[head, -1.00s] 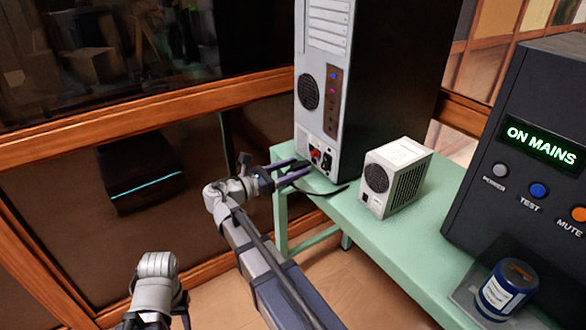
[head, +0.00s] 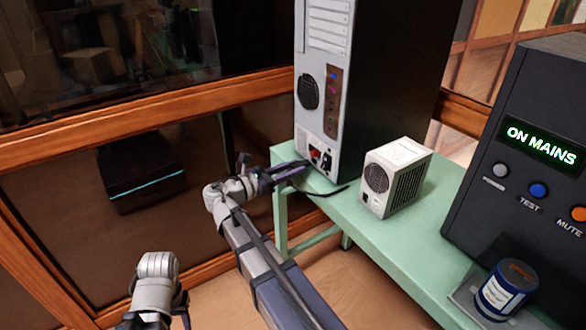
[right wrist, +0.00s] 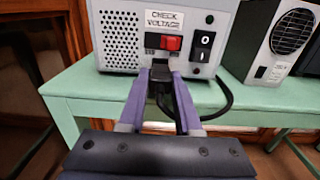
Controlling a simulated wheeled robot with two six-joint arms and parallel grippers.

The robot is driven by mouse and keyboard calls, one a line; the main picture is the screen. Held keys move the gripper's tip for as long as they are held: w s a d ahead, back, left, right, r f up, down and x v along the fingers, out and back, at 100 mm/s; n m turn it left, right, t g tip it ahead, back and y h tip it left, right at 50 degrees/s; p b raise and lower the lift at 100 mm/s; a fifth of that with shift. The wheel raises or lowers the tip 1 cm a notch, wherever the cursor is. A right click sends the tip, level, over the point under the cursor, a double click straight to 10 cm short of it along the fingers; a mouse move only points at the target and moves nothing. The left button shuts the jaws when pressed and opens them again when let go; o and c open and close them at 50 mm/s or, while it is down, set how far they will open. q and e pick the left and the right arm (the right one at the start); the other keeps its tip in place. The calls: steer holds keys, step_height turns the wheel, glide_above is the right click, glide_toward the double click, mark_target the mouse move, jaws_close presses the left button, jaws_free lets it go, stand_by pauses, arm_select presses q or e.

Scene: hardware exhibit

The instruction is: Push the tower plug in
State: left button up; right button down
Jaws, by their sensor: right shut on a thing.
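The tower (head: 318,95) stands on the green table with its light back panel facing my right arm. In the right wrist view its lower back panel (right wrist: 120,45) shows a "CHECK VOLTAGE" label, a red voltage switch (right wrist: 171,43) and a black 0/1 rocker switch (right wrist: 203,44). My right gripper (head: 298,168) is at the bottom of that panel. It is shut on the black tower plug (right wrist: 160,88), which points at the panel below the red switch. The fingers hide how deep the plug sits. My left gripper (head: 165,318) is low in the head view, partly cut off, away from the tower.
A black cable (right wrist: 226,100) loops right from the plug over the green table (head: 345,220). A small white vented box (head: 395,178) stands right of the tower. A dark unit (head: 530,150) reads "ON MAINS", with a blue can (head: 507,290) in front. A wood-framed glass partition (head: 150,105) is behind.

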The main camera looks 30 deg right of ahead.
mark_target(305, 163)
stand_by(0.8)
steer(key=d, duration=0.3)
steer(key=shift+w+d, duration=0.1)
steer(key=shift+d, duration=0.1)
steer(key=shift+a, duration=0.1)
steer(key=c, duration=0.6)
jaws_free()
steer(key=a, duration=0.7)
steer(key=shift+s+a, duration=0.3)
